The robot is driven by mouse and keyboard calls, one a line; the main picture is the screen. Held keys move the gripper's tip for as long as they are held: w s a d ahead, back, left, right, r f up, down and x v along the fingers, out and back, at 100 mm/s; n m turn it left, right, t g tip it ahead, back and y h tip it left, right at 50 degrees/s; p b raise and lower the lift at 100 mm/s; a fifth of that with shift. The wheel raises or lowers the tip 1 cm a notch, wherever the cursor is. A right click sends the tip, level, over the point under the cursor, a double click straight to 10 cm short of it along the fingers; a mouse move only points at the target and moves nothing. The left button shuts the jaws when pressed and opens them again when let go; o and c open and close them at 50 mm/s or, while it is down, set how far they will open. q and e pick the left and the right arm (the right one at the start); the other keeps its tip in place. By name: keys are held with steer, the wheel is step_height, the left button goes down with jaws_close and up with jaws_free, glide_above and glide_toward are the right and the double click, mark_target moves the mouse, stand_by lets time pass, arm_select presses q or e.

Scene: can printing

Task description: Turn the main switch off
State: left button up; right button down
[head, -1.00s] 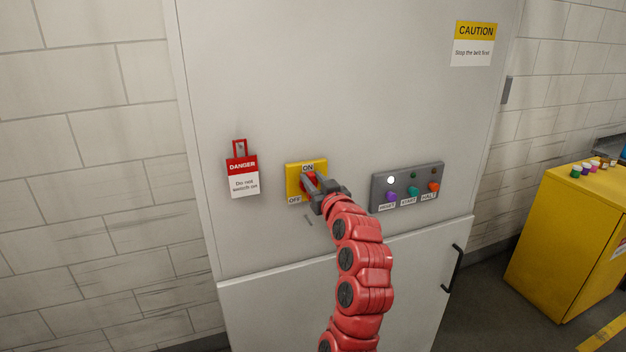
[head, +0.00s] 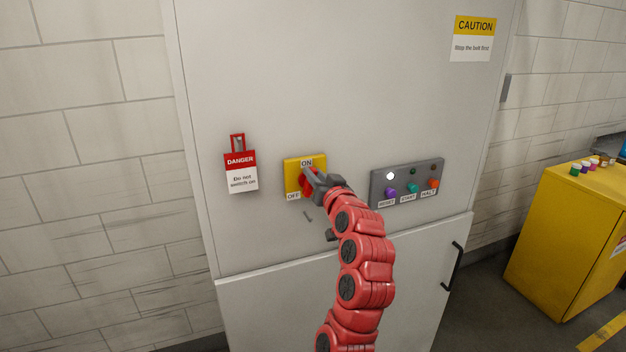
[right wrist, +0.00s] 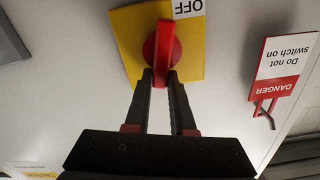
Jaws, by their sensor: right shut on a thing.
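The main switch is a yellow plate (head: 291,170) with a red handle (head: 307,187) on the grey cabinet front. An ON label (head: 306,163) sits at its top and an OFF label (head: 293,196) at its lower left. My right gripper (head: 311,179) is at the handle and partly covers it. In the right wrist view the fingers (right wrist: 161,76) are shut on the red handle (right wrist: 163,48), one on each side. The handle stands roughly upright there, and OFF (right wrist: 189,8) reads upside down. My left gripper is not in view.
A red-and-white DANGER tag (head: 241,172) hangs left of the switch. A grey button panel (head: 407,182) with a lit white lamp is to the right. A CAUTION sign (head: 472,39) is above. A yellow cabinet (head: 563,240) with small cans stands far right.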

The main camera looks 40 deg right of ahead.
steer(key=shift+s+d+f+m+p, duration=0.1)
steer(key=shift+d+f+m+p, duration=0.3)
steer(key=shift+m, duration=2.15)
steer(key=shift+s+d+f+m+p, duration=0.1)
steer(key=shift+d+f+m+p, duration=0.3)
steer(key=shift+m, duration=2.1)
steer(key=shift+s+d+f+m+p, duration=0.1)
steer(key=shift+d+f+m+p, duration=0.3)
steer(key=shift+m, duration=2.15)
steer(key=shift+a+f, duration=0.15)
steer(key=shift+f, duration=0.05)
steer(key=c, duration=0.8)
jaws_free()
steer(key=shift+w, duration=0.1)
steer(key=shift+o, duration=0.2)
